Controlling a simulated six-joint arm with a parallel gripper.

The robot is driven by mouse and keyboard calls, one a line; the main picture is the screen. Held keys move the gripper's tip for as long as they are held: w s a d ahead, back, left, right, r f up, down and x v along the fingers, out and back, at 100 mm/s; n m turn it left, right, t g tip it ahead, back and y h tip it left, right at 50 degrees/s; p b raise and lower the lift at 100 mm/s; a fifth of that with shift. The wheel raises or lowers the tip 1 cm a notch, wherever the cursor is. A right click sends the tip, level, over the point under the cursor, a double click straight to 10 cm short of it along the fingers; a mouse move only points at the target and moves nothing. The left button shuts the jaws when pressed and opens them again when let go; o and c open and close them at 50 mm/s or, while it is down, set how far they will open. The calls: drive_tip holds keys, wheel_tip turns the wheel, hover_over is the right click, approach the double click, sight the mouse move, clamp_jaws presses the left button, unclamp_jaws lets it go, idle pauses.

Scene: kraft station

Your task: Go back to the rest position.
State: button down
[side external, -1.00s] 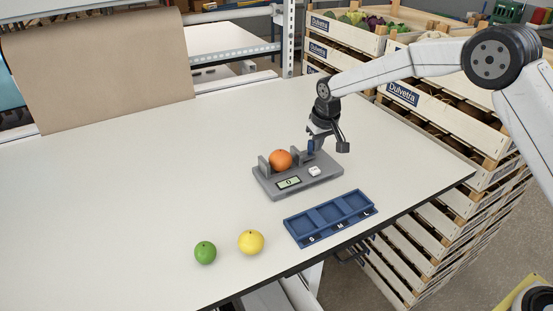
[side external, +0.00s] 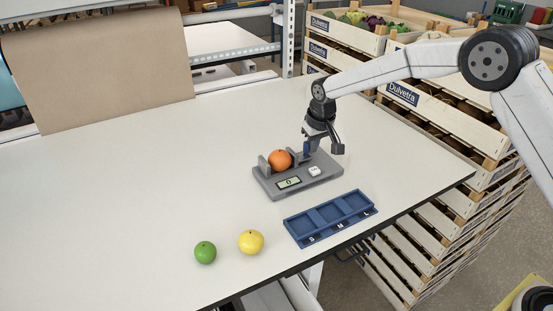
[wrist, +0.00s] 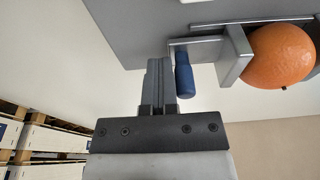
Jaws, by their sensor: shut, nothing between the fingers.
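My gripper (side external: 313,148) is low over the right end of a grey device (side external: 266,185) on the table. The wrist view shows its fingers (wrist: 158,66) shut together with nothing between them. A blue handle (wrist: 183,76) of the device is just beside the fingers; whether they touch I cannot tell. An orange fruit (side external: 280,160) sits on the device between grey uprights, left of my gripper; it also shows at the right of the wrist view (wrist: 280,58). The device has a small display (side external: 289,183) that seems to read 0 and a white button (side external: 314,171).
An empty blue three-compartment tray (side external: 331,218) lies in front of the device. A yellow fruit (side external: 251,242) and a green fruit (side external: 205,252) lie at the front of the table (side external: 130,200). Stacked wooden crates (side external: 440,125) stand off the table's right edge. The table's left part is clear.

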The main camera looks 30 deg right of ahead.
drive_tip(key=shift+a, duration=0.5)
idle(0.3)
drive_tip(key=shift+d, duration=0.45)
idle(0.3)
drive_tip(key=shift+r, duration=0.1)
wheel_tip(320, 180, up, 7)
idle(1.2)
drive_tip(key=shift+s, duration=0.1)
drive_tip(key=s+d+f, duration=0.1)
drive_tip(key=s+d, duration=0.1)
drive_tip(key=s, duration=0.8)
drive_tip(key=s+d+f, duration=0.2)
drive_tip(key=s, duration=0.8)
drive_tip(key=s+d+f, duration=0.2)
drive_tip(key=s, duration=0.8)
drive_tip(key=shift+s+d+f, duration=0.15)
drive_tip(key=shift+d+f, duration=0.05)
drive_tip(key=shift+f, duration=0.05)
